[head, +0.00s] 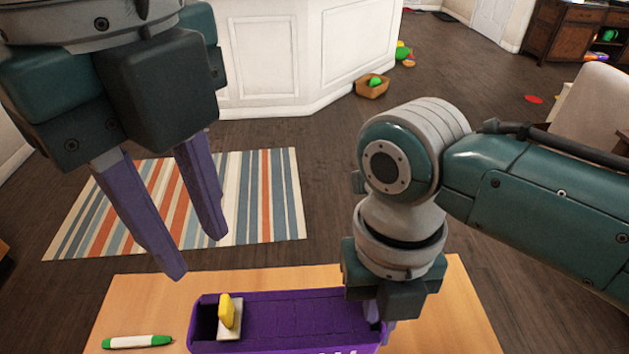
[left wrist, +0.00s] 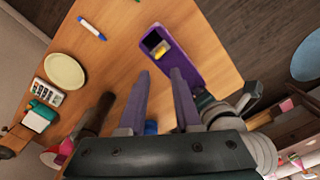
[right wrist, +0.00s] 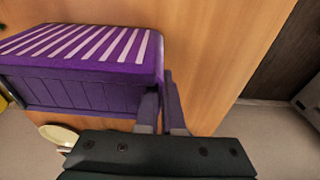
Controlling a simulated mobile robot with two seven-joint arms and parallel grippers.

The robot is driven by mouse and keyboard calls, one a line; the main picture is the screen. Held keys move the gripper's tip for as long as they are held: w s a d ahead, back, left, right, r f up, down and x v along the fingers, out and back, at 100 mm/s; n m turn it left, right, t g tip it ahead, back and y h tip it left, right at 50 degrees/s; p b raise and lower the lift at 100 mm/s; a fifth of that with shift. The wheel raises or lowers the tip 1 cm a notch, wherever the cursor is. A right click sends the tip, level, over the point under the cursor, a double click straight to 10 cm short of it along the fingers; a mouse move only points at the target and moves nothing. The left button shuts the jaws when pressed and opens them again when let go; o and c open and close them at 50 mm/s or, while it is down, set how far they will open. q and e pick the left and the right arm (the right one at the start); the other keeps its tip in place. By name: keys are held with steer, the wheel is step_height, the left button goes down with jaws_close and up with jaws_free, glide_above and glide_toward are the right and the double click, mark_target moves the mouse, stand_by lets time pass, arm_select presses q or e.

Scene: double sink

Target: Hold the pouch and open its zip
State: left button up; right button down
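The purple pouch (head: 285,315) lies on the wooden table, long side across the head view. A yellow zip pull (head: 227,311) on a pale square base stands near its left end, with a dark open gap to its left. The pull also shows in the left wrist view (left wrist: 163,47). My left gripper (head: 195,255) is open and empty, above and left of the pouch, apart from it. My right gripper (right wrist: 161,92) is at the pouch's right end, its fingers close together around the end wall. The exact contact is partly hidden.
A green and white marker (head: 138,342) lies on the table (head: 130,300) left of the pouch. The left wrist view shows a blue and white marker (left wrist: 92,28), a pale plate (left wrist: 65,71) and a calculator (left wrist: 52,93) farther off.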

arm_select(q)
steer(key=shift+c, duration=1.4)
steer(key=shift+s+f+m+g+h, duration=0.2)
steer(key=shift+m+g+h, duration=0.2)
steer(key=shift+c, duration=0.8)
steer(key=shift+s+a+f+m+g+h, duration=0.1)
steer(key=shift+s+f+m+g+h, duration=0.15)
steer(key=shift+m+h, duration=0.25)
steer(key=shift+s+a+f+m+g+h, duration=0.1)
steer(key=shift+m+g+h, duration=0.3)
steer(key=shift+h, duration=0.1)
jaws_close()
steer(key=a+f+m+t+h, duration=0.1)
steer(key=a+m+h, duration=0.5)
steer(key=a, duration=0.8)
steer(key=shift+w+a+f+m+t+h, duration=0.2)
steer(key=shift+w+f+m+t+h, duration=0.15)
steer(key=shift+m+t, duration=0.55)
